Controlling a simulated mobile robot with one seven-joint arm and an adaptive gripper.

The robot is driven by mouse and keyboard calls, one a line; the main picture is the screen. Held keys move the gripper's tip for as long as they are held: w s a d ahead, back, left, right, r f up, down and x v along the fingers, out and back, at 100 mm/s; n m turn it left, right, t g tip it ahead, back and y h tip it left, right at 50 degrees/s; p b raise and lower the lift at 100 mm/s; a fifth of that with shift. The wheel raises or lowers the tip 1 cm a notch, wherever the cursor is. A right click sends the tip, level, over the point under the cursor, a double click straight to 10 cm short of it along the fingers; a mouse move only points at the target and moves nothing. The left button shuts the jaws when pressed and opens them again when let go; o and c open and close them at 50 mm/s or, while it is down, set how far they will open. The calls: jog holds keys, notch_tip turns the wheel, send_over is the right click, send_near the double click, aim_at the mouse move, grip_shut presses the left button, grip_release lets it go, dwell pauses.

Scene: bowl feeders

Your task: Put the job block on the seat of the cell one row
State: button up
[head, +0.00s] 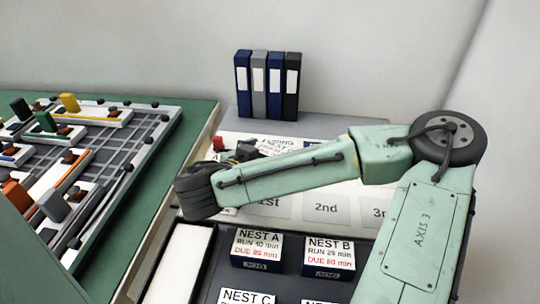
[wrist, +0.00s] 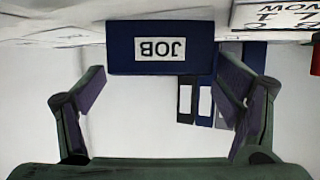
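The job block is dark blue with a white JOB label and shows upside down at the top of the wrist view (wrist: 160,62). My gripper (wrist: 160,68) has its two fingers spread, one at each side edge of the block. The fingertips are at or very close to its edges; I cannot tell whether they press on it. In the head view my gripper is mostly hidden behind my own arm, and the block is not clearly seen. A white row board with cards marked 1st (head: 270,206), 2nd (head: 326,208) and a partly hidden third lies below my arm.
A dark tray holds nest blocks A (head: 256,248) and B (head: 329,256), with more in front. A green table (head: 150,190) with a model board stands left. Binders (head: 268,85) stand at the back wall. A red object (head: 218,142) is beside my gripper.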

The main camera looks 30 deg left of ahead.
jog(key=shift+o, duration=0.8)
jog(key=shift+r+p, duration=0.45)
jog(key=shift+p, duration=0.2)
jog(key=b+v, duration=0.1)
jog(key=v, duration=0.1)
jog(key=b+v, duration=0.1)
jog(key=v, duration=0.2)
jog(key=b+v, duration=0.1)
jog(key=v, duration=0.2)
jog(key=shift+s+f, duration=0.2)
jog(key=shift+s, duration=0.1)
jog(key=p+v, duration=0.3)
jog(key=p, duration=0.2)
jog(key=shift+s+r+p, duration=0.15)
jog(key=shift+s+p, duration=0.05)
jog(key=shift+p, duration=0.2)
